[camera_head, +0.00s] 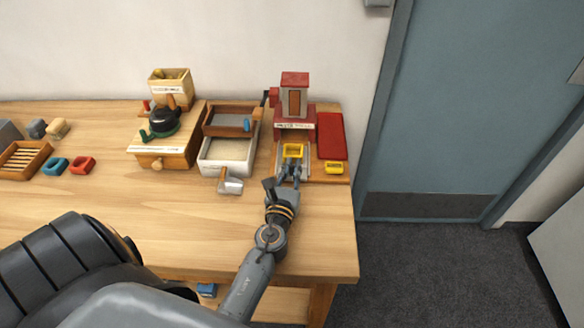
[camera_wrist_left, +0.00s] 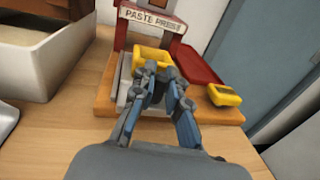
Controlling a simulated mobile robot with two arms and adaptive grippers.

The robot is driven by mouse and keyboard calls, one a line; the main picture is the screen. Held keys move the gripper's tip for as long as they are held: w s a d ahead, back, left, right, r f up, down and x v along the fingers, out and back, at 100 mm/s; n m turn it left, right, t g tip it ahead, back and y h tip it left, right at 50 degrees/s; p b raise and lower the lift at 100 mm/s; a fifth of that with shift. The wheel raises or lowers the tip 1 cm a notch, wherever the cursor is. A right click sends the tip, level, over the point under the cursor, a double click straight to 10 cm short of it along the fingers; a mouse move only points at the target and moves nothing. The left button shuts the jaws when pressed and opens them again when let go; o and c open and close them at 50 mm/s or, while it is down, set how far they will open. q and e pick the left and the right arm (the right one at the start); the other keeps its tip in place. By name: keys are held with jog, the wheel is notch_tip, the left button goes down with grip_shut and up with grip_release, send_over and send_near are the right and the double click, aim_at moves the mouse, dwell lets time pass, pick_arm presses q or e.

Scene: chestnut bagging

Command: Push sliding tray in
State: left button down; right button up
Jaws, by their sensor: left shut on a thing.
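The paste press (camera_head: 295,103) is a red and grey machine on a wooden base at the right end of the table. The sliding tray (camera_wrist_left: 126,88) is a pale grey plate at its front, and its front edge is largely hidden by my fingers. A yellow open mould (camera_head: 292,150) sits on the tray, below the press sign; it also shows in the wrist view (camera_wrist_left: 148,54). My left gripper (camera_head: 291,168) is at the tray's front, just before the mould, its fingers closed at the tray (camera_wrist_left: 160,76). The exact contact is hidden. My right gripper is not in view.
A white bin (camera_head: 228,171) and a metal scoop (camera_head: 229,184) are at the left. The table's right edge is close. The table front is clear.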

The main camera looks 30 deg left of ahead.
aim_at(293, 149)
pick_arm(q)
jog(key=x, duration=0.3)
jog(key=a+x, duration=0.1)
jog(key=x, duration=0.3)
jog(key=shift+s+f+p, duration=0.1)
jog(key=shift+s+p, duration=0.05)
jog(key=shift+p, duration=0.15)
jog(key=shift+s, duration=0.1)
jog(key=c, duration=1.3)
grip_release()
jog(key=shift+c, duration=0.2)
